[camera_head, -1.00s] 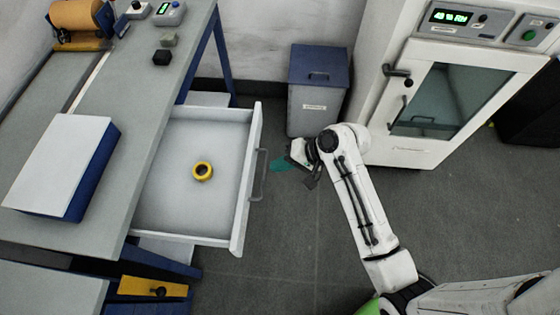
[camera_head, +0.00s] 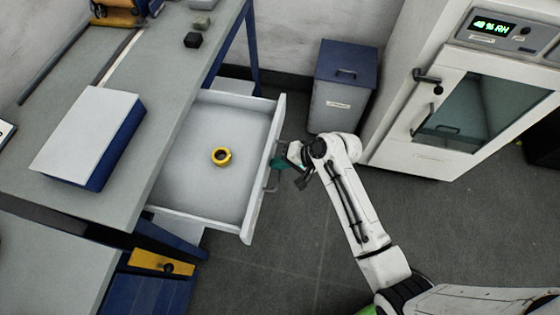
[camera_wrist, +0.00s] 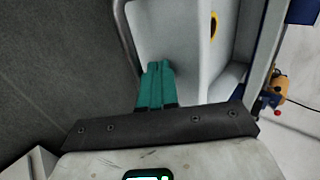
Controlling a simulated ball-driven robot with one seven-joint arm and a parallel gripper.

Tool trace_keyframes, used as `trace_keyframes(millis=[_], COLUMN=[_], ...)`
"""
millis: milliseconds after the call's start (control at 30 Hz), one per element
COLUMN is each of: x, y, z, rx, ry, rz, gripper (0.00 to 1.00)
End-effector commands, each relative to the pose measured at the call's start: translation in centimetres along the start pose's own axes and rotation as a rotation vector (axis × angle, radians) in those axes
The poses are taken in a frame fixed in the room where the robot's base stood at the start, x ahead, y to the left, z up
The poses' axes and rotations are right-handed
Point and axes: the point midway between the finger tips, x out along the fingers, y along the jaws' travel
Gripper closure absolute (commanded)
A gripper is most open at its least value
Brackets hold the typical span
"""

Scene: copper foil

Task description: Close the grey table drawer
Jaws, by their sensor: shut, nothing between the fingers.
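The grey table drawer (camera_head: 205,180) stands pulled out from the grey table (camera_head: 160,140), its white front panel (camera_head: 262,180) facing right. A grey bar handle (camera_head: 272,175) is on the front panel. My gripper (camera_head: 276,161) has teal fingers and is shut and empty, right at the front panel beside the handle's upper part. In the wrist view the fingers (camera_wrist: 156,85) point at the drawer front (camera_wrist: 185,45). I cannot tell whether they touch it. Part of the handle is hidden.
A blue-lidded grey bin (camera_head: 342,90) stands behind my arm. A white cabinet (camera_head: 455,90) with a glass door is at the right. A white-topped blue box (camera_head: 88,135) lies on the table. Grey floor (camera_head: 290,250) is clear in front of the drawer.

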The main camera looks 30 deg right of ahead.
Motion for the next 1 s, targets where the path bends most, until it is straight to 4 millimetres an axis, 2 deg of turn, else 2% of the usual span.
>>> trace_keyframes(millis=[167,367,1000], x=[1.1,4.0,16.9], y=[-1.1,-3.7,-15.1], z=[0.0,0.1,0.1], rx=[-0.004,-0.006,-0.006], ry=[-0.002,-0.004,-0.002], rz=[0.000,0.000,-0.001], gripper=[1.00,1.00,1.00])
